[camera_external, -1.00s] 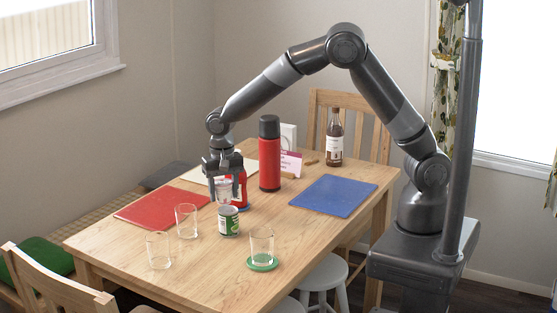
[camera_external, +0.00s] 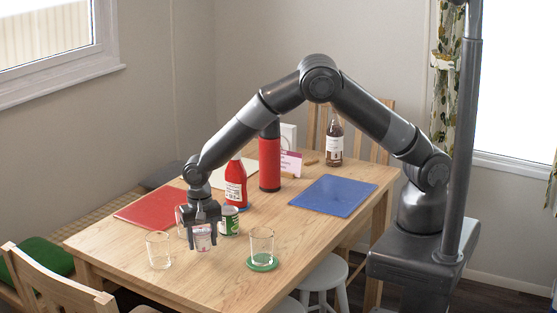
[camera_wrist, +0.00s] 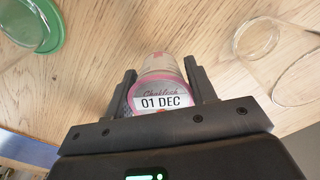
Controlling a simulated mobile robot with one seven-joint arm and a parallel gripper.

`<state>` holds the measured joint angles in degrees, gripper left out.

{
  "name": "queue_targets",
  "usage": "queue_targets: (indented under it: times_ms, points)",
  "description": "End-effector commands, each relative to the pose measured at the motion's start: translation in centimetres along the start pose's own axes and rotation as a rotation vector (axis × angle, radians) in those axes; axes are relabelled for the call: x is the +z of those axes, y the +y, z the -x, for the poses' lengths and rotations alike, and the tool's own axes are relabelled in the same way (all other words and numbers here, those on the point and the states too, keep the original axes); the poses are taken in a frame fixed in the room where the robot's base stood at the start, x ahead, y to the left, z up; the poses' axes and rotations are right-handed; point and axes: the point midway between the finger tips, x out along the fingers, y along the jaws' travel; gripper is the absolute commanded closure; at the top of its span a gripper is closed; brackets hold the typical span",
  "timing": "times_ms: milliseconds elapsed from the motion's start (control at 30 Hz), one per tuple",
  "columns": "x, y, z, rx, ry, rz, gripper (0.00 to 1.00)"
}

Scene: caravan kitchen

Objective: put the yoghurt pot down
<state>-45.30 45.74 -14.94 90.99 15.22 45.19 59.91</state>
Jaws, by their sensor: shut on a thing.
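The yoghurt pot (camera_external: 203,238) is a small pale pot between the fingers of my gripper (camera_external: 203,236), low at the front of the wooden table. In the wrist view my gripper (camera_wrist: 160,95) is shut on the yoghurt pot (camera_wrist: 160,97). Its pink-rimmed lid reads "01 DEC" and faces the camera. I cannot tell whether the pot touches the table or hangs just above it.
A glass (camera_external: 159,250) stands left of my gripper, and another (camera_external: 262,243) on a green coaster (camera_external: 262,262) to the right. The table (camera_external: 215,285) is bare in front.

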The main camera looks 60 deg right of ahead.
Motion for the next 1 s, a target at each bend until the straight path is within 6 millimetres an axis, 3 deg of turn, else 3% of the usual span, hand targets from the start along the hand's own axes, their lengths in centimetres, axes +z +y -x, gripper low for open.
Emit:
queue_targets:
  times_ms: [133, 500, 533, 800, 1000]
  points:
    - [0.0, 0.1, -2.1, 0.001, 0.000, 0.000, 0.74]
    - [-0.1, 0.0, -2.6, 0.000, 0.001, 0.001, 0.74]
    - [-0.1, 0.0, -2.6, 0.000, 0.001, 0.001, 0.47]
    - [-0.1, 0.0, -2.6, 0.000, 0.001, 0.001, 0.27]
    - [-0.1, 0.0, -2.5, 0.000, 0.001, 0.001, 0.27]
